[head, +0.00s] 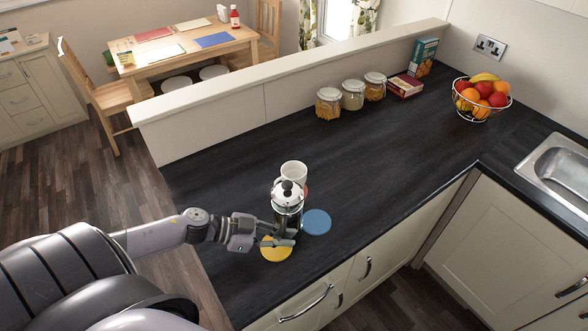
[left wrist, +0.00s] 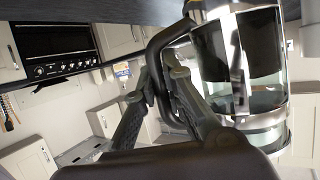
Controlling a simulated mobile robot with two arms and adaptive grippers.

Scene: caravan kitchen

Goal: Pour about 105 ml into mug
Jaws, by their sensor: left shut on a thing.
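The French press (head: 287,203), with a glass body, steel frame and black lid knob, stands upright near the counter's left part. My left gripper (head: 283,239) is shut on its black handle; in the left wrist view the fingers close around the handle (left wrist: 158,45) and dark liquid shows inside the glass (left wrist: 213,60). I cannot tell whether the press's base touches the counter. The white mug (head: 293,170) stands just behind the press, partly hidden by it. My right gripper is not in view.
A yellow coaster (head: 272,254) lies below the gripper and a blue coaster (head: 317,222) right of the press. A red coaster (head: 306,189) shows beside the mug. Jars (head: 352,96) and a fruit basket (head: 480,100) stand farther back. The counter's middle is clear.

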